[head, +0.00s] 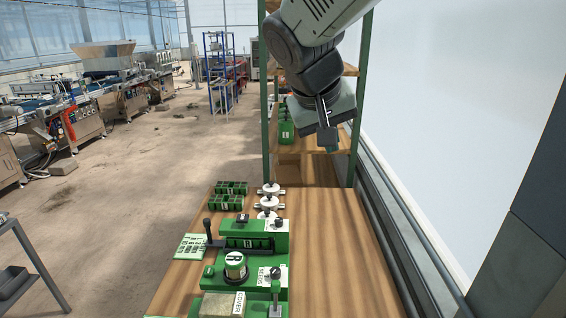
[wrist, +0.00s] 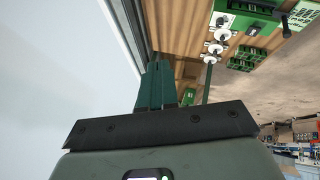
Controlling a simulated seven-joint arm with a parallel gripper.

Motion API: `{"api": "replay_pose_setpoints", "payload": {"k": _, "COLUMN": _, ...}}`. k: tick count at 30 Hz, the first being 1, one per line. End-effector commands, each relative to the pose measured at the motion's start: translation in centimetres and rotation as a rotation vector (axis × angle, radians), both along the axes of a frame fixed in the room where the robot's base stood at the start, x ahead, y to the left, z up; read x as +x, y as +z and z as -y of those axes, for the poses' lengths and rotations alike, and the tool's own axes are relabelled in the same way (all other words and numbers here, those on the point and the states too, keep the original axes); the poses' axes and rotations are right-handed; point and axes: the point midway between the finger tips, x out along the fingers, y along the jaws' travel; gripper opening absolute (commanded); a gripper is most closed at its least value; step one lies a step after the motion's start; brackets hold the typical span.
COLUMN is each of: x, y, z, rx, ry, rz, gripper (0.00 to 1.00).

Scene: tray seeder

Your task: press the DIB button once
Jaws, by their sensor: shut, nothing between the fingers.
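The green seeder (head: 258,262) stands on the wooden table, with a round capped knob (head: 235,266), a black lever (head: 208,228), small black switches on white plates (head: 277,223) and a box marked COVER (head: 222,304). I cannot make out a DIB label, so I cannot tell which control is the DIB button. My gripper (head: 328,142) is in the air above and beyond the table's back right, well apart from the seeder. In the wrist view its fingers (wrist: 158,86) are together and empty. Part of the seeder (wrist: 250,12) shows at the top of that view.
White round fittings (head: 269,189) and green trays (head: 230,188) sit behind the seeder. A green-posted shelf (head: 268,130) stands behind the table, close to my gripper. A printed card (head: 190,246) lies left of the seeder. The table's right side (head: 330,250) is clear.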

Motion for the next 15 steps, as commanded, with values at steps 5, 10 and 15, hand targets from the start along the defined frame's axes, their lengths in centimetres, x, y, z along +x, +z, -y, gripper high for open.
{"api": "replay_pose_setpoints", "payload": {"k": 5, "x": 6.7, "y": -3.0, "z": -4.2, "rx": -0.065, "ry": 0.053, "rz": 0.024, "gripper": 0.0}}
{"api": "replay_pose_setpoints", "payload": {"k": 10, "x": 12.2, "y": -6.8, "z": -8.7, "rx": -0.107, "ry": 0.107, "rz": 0.061, "gripper": 0.0}}
{"api": "replay_pose_setpoints", "payload": {"k": 15, "x": 16.6, "y": -11.9, "z": -13.7, "rx": -0.132, "ry": 0.163, "rz": 0.101, "gripper": 0.0}}
